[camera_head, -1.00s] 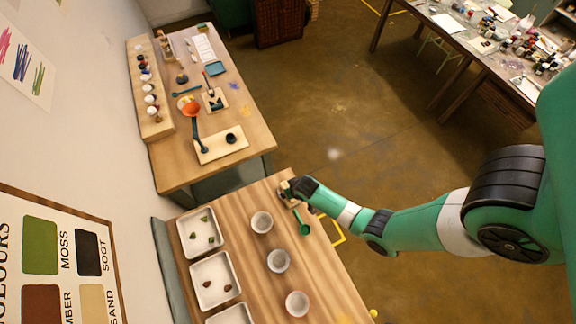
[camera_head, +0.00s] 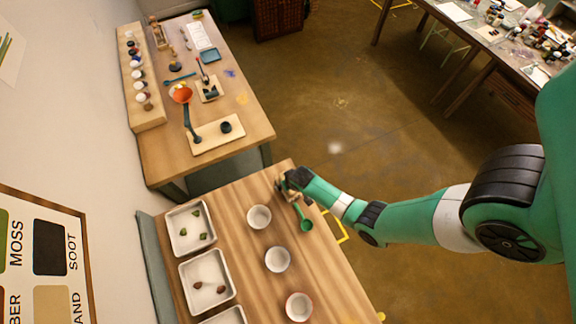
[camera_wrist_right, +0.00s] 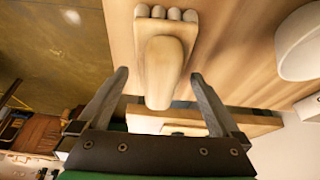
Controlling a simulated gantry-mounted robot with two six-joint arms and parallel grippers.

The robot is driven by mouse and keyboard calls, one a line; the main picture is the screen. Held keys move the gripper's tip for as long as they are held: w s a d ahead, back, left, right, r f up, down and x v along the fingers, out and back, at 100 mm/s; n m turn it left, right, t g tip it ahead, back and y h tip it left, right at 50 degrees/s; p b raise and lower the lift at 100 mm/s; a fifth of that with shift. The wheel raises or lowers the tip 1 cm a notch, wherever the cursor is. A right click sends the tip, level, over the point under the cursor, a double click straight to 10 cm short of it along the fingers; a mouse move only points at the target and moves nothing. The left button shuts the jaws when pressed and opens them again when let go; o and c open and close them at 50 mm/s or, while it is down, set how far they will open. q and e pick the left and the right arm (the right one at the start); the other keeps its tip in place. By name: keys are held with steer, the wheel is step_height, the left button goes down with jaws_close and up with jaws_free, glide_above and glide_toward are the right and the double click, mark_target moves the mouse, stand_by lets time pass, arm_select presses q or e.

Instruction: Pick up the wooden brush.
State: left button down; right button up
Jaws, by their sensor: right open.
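The wooden brush (camera_wrist_right: 163,72) shows in the right wrist view as a pale wooden piece with a rounded handle and a row of pale, rounded tufts at its far end. It lies on the wooden table. My right gripper (camera_wrist_right: 160,78) is open, with one finger on either side of the handle end, and a gap shows on both sides. In the head view my right gripper (camera_head: 286,186) is at the near table's far right corner and largely hides the brush. My left gripper is not in view.
A green spoon (camera_head: 306,226) lies close to the right gripper. Bowls (camera_head: 259,217) stand in a line down the near table (camera_head: 241,246), with white trays (camera_head: 181,249) at its left. A second table (camera_head: 157,163) with paint jars and tools stands behind.

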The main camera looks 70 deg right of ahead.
steer(key=shift+b+x, duration=0.3)
steer(key=shift+x, duration=0.75)
steer(key=shift+f, duration=0.1)
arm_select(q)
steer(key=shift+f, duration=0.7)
